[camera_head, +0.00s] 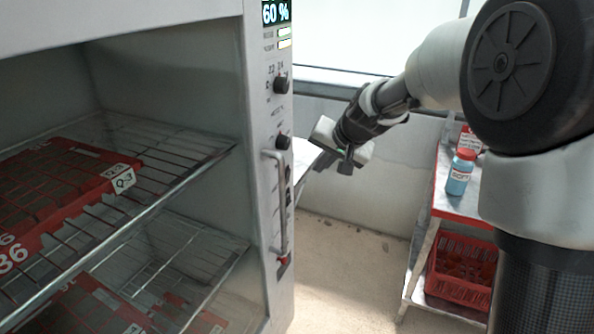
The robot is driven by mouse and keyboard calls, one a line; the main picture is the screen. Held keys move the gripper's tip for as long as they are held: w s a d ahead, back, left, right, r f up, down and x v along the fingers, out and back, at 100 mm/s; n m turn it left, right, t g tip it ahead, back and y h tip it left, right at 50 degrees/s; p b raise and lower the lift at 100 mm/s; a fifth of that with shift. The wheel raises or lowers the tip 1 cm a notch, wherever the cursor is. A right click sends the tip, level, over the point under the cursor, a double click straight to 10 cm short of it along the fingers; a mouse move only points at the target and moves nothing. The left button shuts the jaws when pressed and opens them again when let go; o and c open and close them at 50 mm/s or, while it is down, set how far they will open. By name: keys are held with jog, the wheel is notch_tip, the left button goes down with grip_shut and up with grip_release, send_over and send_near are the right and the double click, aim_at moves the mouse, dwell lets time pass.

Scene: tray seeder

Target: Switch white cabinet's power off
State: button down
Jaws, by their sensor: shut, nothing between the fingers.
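The white cabinet (268,120) fills the left side, its compartment open toward me. Its narrow front panel carries a lit display reading 60 % (276,12), an upper black knob (281,85) and a lower black knob (283,142). A vertical handle (282,205) runs below the knobs, with a small red part (284,260) at its lower end. Small dark marks or switches (289,172) sit right of the handle; I cannot tell which control is the power switch or its position. My gripper (322,163) is shut and empty, in the air just right of the panel, apparently not touching it.
Wire racks (185,140) in the cabinet hold red trays (75,163). At right, a metal shelf cart (424,225) carries a blue bottle with a red cap (460,172) and, lower, a red crate (462,270). The floor (345,270) between cabinet and cart is clear.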

aim_at(287, 177)
jog(key=w+a+f, duration=0.6)
jog(key=a+f, duration=0.1)
jog(key=shift+w+b, duration=0.35)
jog(key=shift+w, duration=0.05)
jog(key=shift+f, duration=0.15)
